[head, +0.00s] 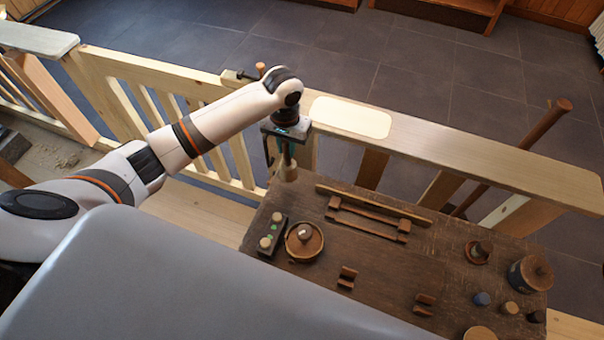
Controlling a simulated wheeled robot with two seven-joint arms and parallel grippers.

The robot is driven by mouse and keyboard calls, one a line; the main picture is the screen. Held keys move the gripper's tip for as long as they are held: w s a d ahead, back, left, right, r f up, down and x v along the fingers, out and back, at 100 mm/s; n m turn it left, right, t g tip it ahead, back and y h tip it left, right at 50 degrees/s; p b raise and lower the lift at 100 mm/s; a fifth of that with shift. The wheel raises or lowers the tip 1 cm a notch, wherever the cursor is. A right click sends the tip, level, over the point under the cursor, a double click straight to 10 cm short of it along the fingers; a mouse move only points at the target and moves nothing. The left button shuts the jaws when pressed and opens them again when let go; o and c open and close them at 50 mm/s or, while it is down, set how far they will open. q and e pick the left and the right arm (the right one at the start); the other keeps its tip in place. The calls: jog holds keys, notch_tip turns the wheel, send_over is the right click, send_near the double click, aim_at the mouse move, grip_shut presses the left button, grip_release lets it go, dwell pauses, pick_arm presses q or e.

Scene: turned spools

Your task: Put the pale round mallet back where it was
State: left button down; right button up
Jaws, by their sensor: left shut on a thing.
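My left gripper (286,150) points down over the back left corner of the dark wooden bench top (385,270). It is shut on the pale round mallet (289,173), whose pale wooden end shows just below the fingers. The rest of the mallet is hidden by the gripper, and I cannot tell whether its end touches the bench. My right gripper is not in view.
A pale pad (351,117) lies on the rail (450,150) behind the bench. The bench carries a wooden rack (370,218), a box with knobs (271,234), a round dish (304,258), small notched blocks (347,278) and a lidded pot (531,273). The bench middle is mostly clear.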

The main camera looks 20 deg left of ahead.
aim_at(288, 163)
pick_arm(q)
notch_tip(288, 163, down, 7)
jog(key=shift+p, duration=0.5)
jog(key=shift+f, duration=0.3)
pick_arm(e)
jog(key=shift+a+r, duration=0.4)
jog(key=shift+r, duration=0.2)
pick_arm(q)
jog(key=shift+f, duration=0.1)
jog(key=c, duration=1.3)
grip_release()
notch_tip(288, 163, up, 12)
jog(key=shift+r+b, duration=0.15)
jog(key=shift+b, duration=0.55)
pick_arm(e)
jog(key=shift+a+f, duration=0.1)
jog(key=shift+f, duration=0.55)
